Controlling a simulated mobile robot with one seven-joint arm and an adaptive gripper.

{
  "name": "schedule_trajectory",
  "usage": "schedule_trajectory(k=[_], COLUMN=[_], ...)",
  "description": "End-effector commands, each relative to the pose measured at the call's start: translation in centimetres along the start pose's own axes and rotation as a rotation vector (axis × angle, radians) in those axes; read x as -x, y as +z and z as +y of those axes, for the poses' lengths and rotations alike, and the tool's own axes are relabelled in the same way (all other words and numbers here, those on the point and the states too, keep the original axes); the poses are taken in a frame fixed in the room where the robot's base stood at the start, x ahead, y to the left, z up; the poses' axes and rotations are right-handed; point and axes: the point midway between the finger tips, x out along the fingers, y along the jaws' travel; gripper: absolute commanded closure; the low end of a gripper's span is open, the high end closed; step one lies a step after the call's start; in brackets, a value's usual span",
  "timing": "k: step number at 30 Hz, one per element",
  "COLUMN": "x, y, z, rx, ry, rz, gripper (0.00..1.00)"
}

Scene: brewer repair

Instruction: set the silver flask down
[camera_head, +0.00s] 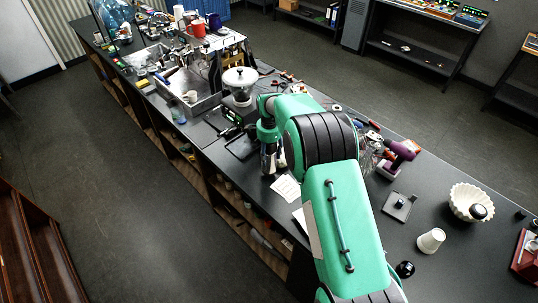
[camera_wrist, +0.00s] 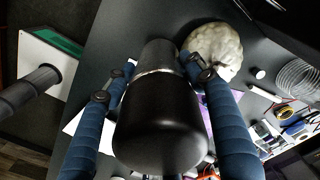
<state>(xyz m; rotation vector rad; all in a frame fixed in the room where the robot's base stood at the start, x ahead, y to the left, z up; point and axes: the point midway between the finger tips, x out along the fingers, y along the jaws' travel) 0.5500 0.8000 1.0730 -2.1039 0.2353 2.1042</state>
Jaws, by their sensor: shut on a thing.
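My gripper (camera_head: 268,140) is over the counter (camera_head: 225,150), partly hidden by my own arm in the head view. Just below it shows the silver flask (camera_head: 268,160), small and upright near the counter's front edge. In the wrist view, the blue fingers of my gripper (camera_wrist: 160,85) stand on both sides of a dark, glossy cylinder with a bright ring, which looks like the flask (camera_wrist: 160,125). The fingers are closed against it. I cannot tell whether the flask's base touches the counter.
White paper (camera_head: 286,188) lies beside the flask. A grinder (camera_head: 240,82) stands behind it.

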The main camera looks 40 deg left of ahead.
Motion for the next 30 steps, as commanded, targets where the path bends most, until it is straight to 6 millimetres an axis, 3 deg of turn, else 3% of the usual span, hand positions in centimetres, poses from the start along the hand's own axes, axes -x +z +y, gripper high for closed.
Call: schedule_trajectory(k=[6,7,10,23,30], x=[-0.5,-0.6,-0.5,-0.2,1.4], y=[0.0,0.0,0.0,0.0,0.0], z=[-0.1,0.0,0.0,0.0,-0.1], rx=[0.0,0.0,0.0,0.0,0.0], ry=[-0.001,0.0,0.0,0.0,-0.003], rz=[0.001,0.0,0.0,0.0,0.001], gripper=[0.84,0.44,0.27,0.27,0.27])
